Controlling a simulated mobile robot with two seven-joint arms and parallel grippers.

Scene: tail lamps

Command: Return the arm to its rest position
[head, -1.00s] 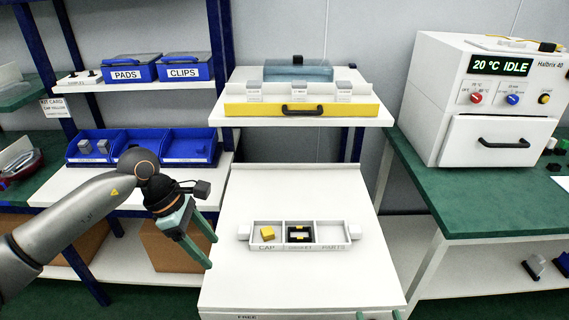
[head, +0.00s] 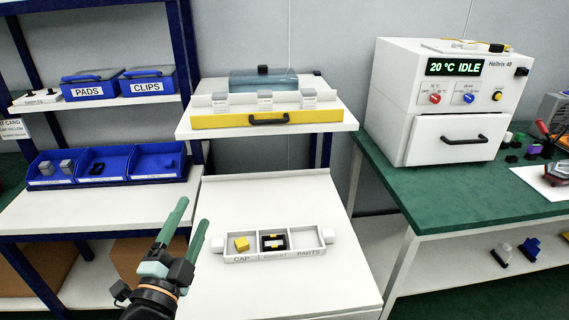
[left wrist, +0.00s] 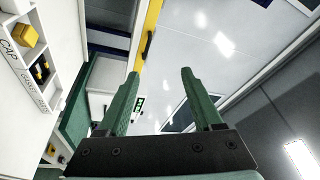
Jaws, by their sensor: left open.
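My left gripper (head: 190,232) is at the lower middle of the head view, left of the white parts tray (head: 229,258). Its green fingers point up, stand apart and hold nothing. In the left wrist view the open fingers (left wrist: 160,95) have only empty space between them. The tray lies on the white worktop, apart from the gripper. A yellow cap (head: 241,244) sits in its left compartment and a black gasket-like part (head: 273,243) in the middle one. The right compartment is empty. My right gripper is not in view.
A shelf with a yellow-fronted drawer (head: 220,121) stands behind the worktop (head: 330,200). Blue bins (head: 104,166) stand on the left rack. A white oven (head: 400,100) reading 20 °C IDLE stands on the green bench (head: 420,185). The worktop around the tray is clear.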

